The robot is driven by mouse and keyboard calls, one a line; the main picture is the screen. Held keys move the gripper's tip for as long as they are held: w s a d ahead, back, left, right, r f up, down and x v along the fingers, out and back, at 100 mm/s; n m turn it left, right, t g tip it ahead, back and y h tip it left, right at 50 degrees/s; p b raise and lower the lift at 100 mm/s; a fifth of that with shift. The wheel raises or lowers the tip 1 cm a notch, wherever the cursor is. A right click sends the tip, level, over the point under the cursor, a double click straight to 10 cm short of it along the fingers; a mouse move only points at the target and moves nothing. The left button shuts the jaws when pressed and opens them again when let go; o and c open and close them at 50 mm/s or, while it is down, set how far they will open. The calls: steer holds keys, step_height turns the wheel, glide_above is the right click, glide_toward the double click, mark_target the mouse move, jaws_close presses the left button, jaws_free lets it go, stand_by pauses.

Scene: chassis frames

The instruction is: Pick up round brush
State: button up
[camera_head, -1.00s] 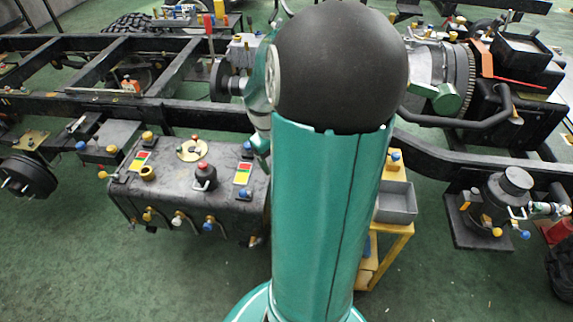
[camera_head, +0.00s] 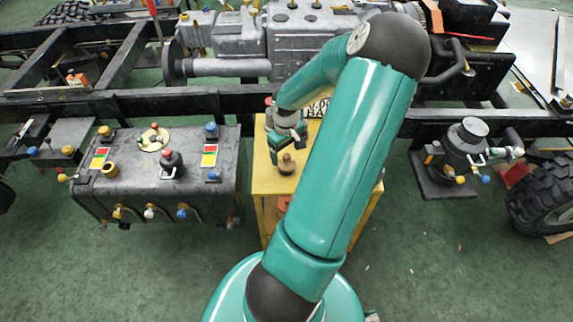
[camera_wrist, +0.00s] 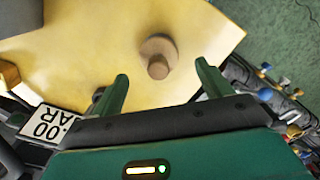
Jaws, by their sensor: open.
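The round brush (camera_head: 287,165) stands on the yellow table (camera_head: 262,185), just below my gripper (camera_head: 286,150) in the head view. In the wrist view the brush (camera_wrist: 158,48) has a round tan body with a darker, narrower knob. It lies just beyond the two green fingertips of my gripper (camera_wrist: 161,70), roughly centred between them. The fingers are apart and nothing is held. The yellow table top (camera_wrist: 70,60) fills much of the wrist view. My arm hides the right part of the table in the head view.
A dark tank with coloured knobs (camera_head: 155,190) stands left of the table. A black chassis rail (camera_head: 150,103) runs behind. Green floor (camera_head: 430,260) is open at right.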

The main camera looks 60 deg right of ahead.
mark_target(287, 162)
steer(key=shift+f, duration=3.1)
steer(key=c, duration=1)
